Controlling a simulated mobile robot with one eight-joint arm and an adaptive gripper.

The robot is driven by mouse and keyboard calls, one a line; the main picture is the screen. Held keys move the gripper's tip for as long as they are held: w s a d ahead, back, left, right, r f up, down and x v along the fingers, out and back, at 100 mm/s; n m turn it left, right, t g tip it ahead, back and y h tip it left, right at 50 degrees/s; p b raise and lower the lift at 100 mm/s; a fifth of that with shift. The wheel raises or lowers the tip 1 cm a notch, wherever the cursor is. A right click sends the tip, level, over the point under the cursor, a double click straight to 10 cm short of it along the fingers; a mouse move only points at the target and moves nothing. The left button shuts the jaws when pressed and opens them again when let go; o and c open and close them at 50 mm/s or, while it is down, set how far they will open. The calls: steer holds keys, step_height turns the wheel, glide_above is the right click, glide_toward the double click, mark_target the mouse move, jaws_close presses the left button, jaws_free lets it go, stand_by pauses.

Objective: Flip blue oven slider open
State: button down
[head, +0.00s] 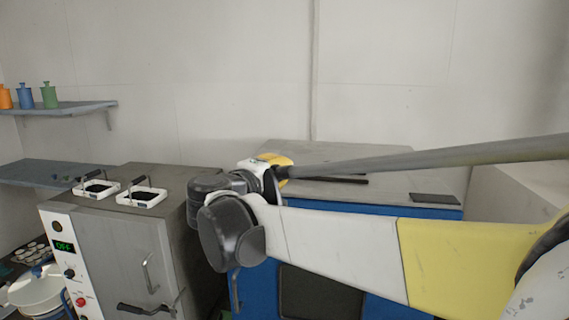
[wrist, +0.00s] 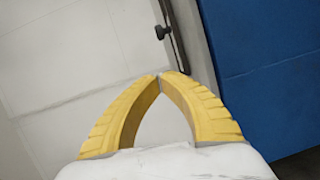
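The blue oven (head: 254,286) stands at the centre right in the head view, with a grey top and a dark front panel. A large blue surface (wrist: 270,75) fills the right of the wrist view, beside a grey strip. A dark rod with a black knob (wrist: 163,32) runs along that strip; I cannot tell whether it is the slider. My gripper (wrist: 160,77) has its yellow fingertips together with nothing between them. The knob is ahead of the tips and appears apart from them. In the head view my arm covers much of the oven front.
A grey oven (head: 135,245) with a control panel stands at the left, with two small white trays (head: 141,197) on top. Shelves (head: 85,107) with small bottles hang on the left wall. A long grey bar (head: 430,157) crosses above the blue oven's top.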

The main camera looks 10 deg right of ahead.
steer(key=p+x, duration=0.1)
steer(key=x, duration=0.8)
steer(key=shift+w+d+r, duration=0.1)
steer(key=shift+w+d, duration=0.2)
steer(key=d, duration=0.2)
steer(key=d+p, duration=0.1)
steer(key=shift+w+d+f, duration=0.25)
steer(key=shift+d, duration=0.15)
steer(key=shift+w+f, duration=0.15)
steer(key=shift+d, duration=0.15)
steer(key=s+d, duration=0.1)
steer(key=d, duration=0.4)
steer(key=s+d, duration=0.1)
steer(key=d, duration=0.1)
steer(key=shift+s+d+b, duration=0.35)
steer(key=shift+b, duration=0.05)
steer(key=shift+a, duration=0.1)
